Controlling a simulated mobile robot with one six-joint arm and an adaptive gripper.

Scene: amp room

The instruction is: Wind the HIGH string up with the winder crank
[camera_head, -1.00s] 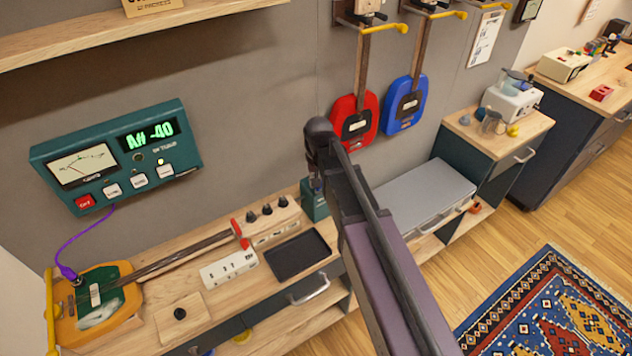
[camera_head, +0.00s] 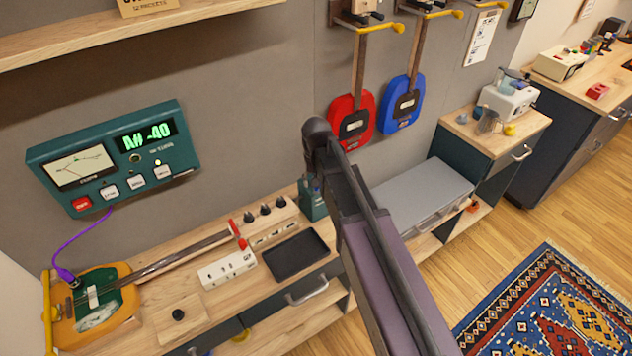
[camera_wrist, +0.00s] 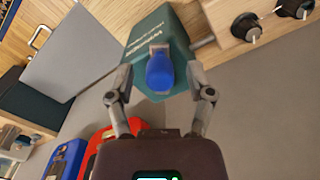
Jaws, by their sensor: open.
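In the wrist view my gripper (camera_wrist: 160,97) is open, its fingers apart on either side of a blue handle (camera_wrist: 160,72). The handle stands at a teal box (camera_wrist: 155,35) with lettering; it may be the winder crank, but its lower part is hidden. No finger visibly touches it. In the head view the teal box (camera_head: 312,203) is partly behind my arm, and my fingers are hidden. A stringed instrument with an orange and green body (camera_head: 95,305) lies on the bench, its neck running toward a block with several black knobs (camera_head: 265,211). I cannot tell which string is HIGH.
A teal tuner (camera_head: 115,158) on the wall reads A# -40. A black tray (camera_head: 295,254) and a white switch box (camera_head: 227,268) lie on the bench. Red (camera_head: 352,122) and blue (camera_head: 402,105) instruments hang behind. A grey surface (camera_head: 415,195) is clear to the right.

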